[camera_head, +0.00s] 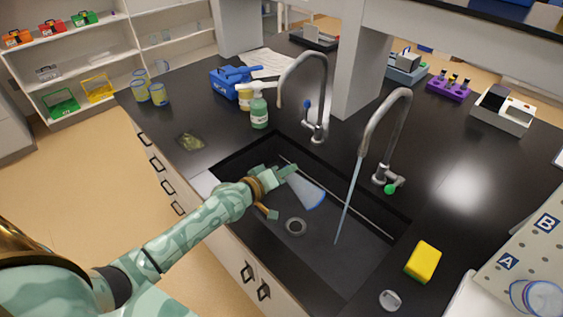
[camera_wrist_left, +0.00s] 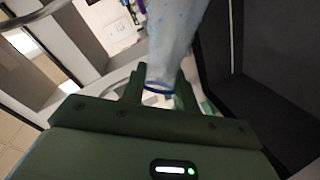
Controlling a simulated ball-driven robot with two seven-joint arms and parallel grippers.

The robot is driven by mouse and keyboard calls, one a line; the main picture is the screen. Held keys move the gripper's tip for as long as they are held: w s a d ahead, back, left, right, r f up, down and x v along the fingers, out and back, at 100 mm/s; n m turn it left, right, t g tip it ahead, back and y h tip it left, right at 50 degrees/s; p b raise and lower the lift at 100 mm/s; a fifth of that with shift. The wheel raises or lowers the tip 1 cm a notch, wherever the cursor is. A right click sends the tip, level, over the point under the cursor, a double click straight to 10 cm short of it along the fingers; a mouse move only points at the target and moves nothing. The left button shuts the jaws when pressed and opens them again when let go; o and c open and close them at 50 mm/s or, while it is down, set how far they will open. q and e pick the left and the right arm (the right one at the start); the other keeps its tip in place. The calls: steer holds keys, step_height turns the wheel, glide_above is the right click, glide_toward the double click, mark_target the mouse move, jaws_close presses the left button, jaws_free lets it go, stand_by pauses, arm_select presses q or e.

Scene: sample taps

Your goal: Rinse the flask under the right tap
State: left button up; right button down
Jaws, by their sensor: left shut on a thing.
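My left gripper (camera_head: 278,180) is over the sink, shut on the flask (camera_head: 307,194). The flask is clear and bluish, and lies tilted with its wide end pointing right and down. In the left wrist view the flask (camera_wrist_left: 176,40) rises from between the fingers, with a blue ring near the neck. The right tap (camera_head: 385,125) has a green knob (camera_head: 390,188). A thin water stream (camera_head: 348,200) falls from its spout into the sink (camera_head: 325,262). The flask is left of the stream, apart from it. My right gripper is not in view.
The left tap (camera_head: 308,90) with a blue knob stands behind the gripper. A green soap bottle (camera_head: 259,110) stands at the sink's back left. A yellow sponge (camera_head: 423,261) lies right of the sink. A shelf post (camera_head: 360,75) rises behind the taps.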

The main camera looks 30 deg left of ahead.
arm_select(q)
steer(key=m+y+p, duration=0.1)
steer(key=p, duration=0.2)
steer(key=d+r+m+y+p, duration=0.1)
steer(key=m+p, duration=0.1)
steer(key=p, duration=0.1)
steer(key=d+m+g+y+p, duration=0.1)
steer(key=p, duration=0.3)
steer(key=shift+r+m, duration=0.4)
steer(key=shift+d+m+p, duration=0.15)
steer(key=shift+m+p, duration=0.2)
steer(key=shift+m, duration=0.05)
steer(key=shift+d+f+m+y, duration=0.15)
steer(key=shift+f+m+y, duration=0.1)
steer(key=shift+m+y, duration=0.55)
